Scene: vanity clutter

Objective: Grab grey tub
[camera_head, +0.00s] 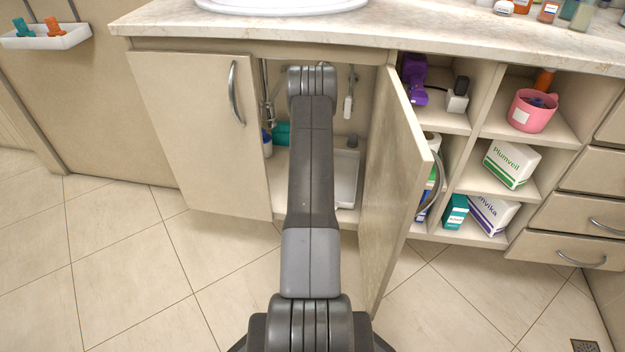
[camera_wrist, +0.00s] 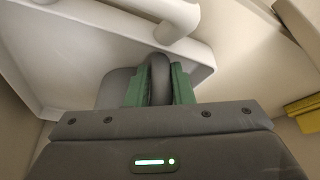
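In the wrist view, the green fingers of my gripper (camera_wrist: 158,85) are close together. A dark grey rounded part fills the narrow gap between them and appears to touch both. A lighter grey surface, which looks like the grey tub (camera_wrist: 112,86), shows beside and behind the left finger. Most of it is hidden by the fingers and gripper body. In the head view my arm reaches into the open under-sink cabinet and hides the gripper. A small grey item (camera_head: 353,141) shows at the back of the cabinet, right of my arm.
A white tray (camera_head: 347,178) lies on the cabinet floor, and white pipes (camera_wrist: 176,15) pass close to the gripper. The open door (camera_head: 395,190) stands right of my arm; the closed door (camera_head: 190,130) is left. Teal boxes (camera_head: 281,134) stand inside at left.

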